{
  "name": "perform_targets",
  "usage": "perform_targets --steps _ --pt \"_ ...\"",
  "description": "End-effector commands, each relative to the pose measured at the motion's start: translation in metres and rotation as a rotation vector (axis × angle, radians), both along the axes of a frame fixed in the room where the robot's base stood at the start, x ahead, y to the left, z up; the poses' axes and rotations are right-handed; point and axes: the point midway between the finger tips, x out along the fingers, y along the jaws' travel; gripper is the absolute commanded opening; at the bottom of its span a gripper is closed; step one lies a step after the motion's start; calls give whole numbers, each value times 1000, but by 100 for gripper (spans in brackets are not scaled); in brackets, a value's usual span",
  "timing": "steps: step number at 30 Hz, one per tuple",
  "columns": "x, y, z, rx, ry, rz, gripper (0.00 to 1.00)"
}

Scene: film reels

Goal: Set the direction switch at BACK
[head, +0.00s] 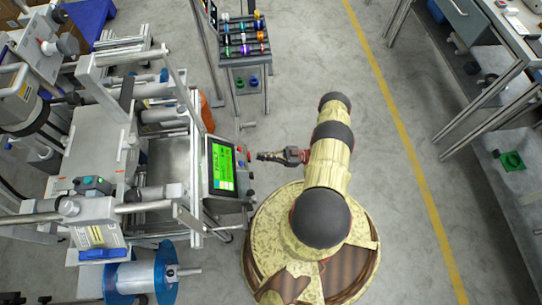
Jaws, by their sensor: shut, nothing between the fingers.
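The machine's control panel (222,168) has a lit green and yellow screen and stands left of my gripper. Along its right edge I see a red button (240,150) and small dark knobs (250,191). I cannot tell which control is the direction switch, and its labels and setting are too small to read. My gripper (260,156) is shut and empty. It points left at the panel's right edge, close to the red button and apparently a little apart from it. Contact cannot be judged from this view.
The film machine fills the left side, with rollers and a blue reel (145,276) at the bottom. A rack of coloured spools (243,38) stands at the top. Shelving tables (490,80) line the right. The grey floor by the yellow line (407,140) is clear.

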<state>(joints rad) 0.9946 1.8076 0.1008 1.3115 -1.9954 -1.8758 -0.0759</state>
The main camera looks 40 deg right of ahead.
Motion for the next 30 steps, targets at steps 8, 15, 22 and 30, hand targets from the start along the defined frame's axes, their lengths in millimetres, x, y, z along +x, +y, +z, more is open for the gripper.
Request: perform_targets --steps 8,15,22,30 --pt "15 22 9 0 1 1 0" --pt "16 24 10 0 0 0 0" --pt "16 24 5 0 0 0 0" --pt "17 24 -12 -1 -1 0 0"
